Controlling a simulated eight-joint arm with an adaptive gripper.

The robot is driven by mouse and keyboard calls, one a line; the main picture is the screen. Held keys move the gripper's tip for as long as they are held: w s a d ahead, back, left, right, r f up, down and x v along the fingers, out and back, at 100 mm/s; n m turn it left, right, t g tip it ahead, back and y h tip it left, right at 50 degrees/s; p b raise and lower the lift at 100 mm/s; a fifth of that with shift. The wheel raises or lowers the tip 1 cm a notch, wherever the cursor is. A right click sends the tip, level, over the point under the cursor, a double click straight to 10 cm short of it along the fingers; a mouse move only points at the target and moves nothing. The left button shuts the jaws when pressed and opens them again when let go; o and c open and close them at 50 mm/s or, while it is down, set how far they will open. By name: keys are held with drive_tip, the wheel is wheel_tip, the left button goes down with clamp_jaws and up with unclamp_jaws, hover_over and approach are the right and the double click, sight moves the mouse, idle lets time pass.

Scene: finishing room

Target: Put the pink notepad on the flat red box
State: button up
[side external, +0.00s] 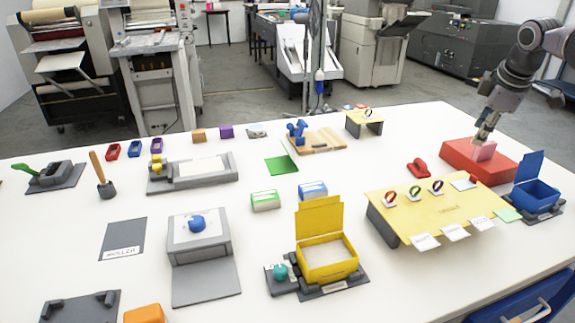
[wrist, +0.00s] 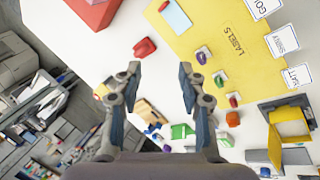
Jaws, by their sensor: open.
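The pink notepad (side external: 485,152) shows at the flat red box (side external: 460,157) on the right side of the table in the side view. It appears tilted over the box top; I cannot tell whether it lies fully flat. My gripper (side external: 481,138) is just above and beside the notepad's upper left edge. In the wrist view my gripper (wrist: 157,75) is open, with nothing visible between its fingers. Part of the red box (wrist: 94,14) shows at the top left there; the notepad is not clearly seen in that view.
A yellow labels board (side external: 425,205) with rings and cards stands in front of the red box. A red stapler-like object (side external: 419,168) lies left of the box. A blue open box (side external: 537,190) is at its right.

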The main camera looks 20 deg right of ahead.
drive_tip(key=s+a+f+m+t+y, duration=0.1)
drive_tip(key=s+a+f+m, duration=0.3)
drive_tip(key=s+f, duration=0.3)
drive_tip(key=s+a+f+m+t+y, duration=0.1)
drive_tip(key=s+a+f+m, duration=0.3)
drive_tip(key=s, duration=0.7)
wheel_tip(320, 180, down, 3)
drive_tip(key=shift+a+r+m+t, duration=0.1)
drive_tip(key=shift+a+m+t, duration=0.35)
drive_tip(key=shift+a, duration=0.75)
